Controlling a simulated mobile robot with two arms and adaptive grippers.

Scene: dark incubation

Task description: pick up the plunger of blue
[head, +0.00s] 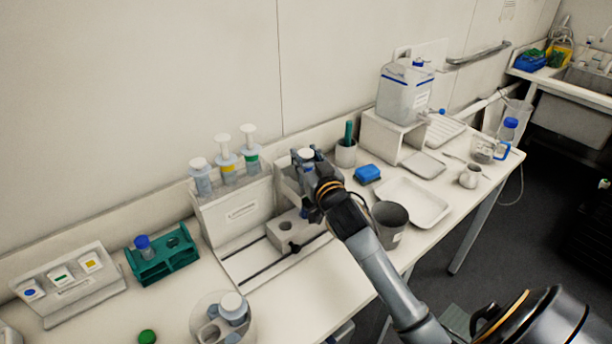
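Three syringes stand upright in a white rack (237,213). The left one (201,183) has bluish parts and a white plunger top (198,163) that sits lower than the others. The middle one (228,172) has a yellow band, and the right one (251,163) a green band. My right gripper (306,177) is at a white stand to the right of the rack, apart from these syringes. A white round top (305,153) shows right at its fingers, with a bit of blue below. Whether the fingers are shut on this piece is hidden. My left gripper is out of view.
A white block with a hole (288,237) lies below the gripper. A grey cup (390,223), white tray (416,203) and blue sponge (367,173) are to the right. A teal rack (165,262), a label stand (74,285) and a clear round container (205,318) are to the left.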

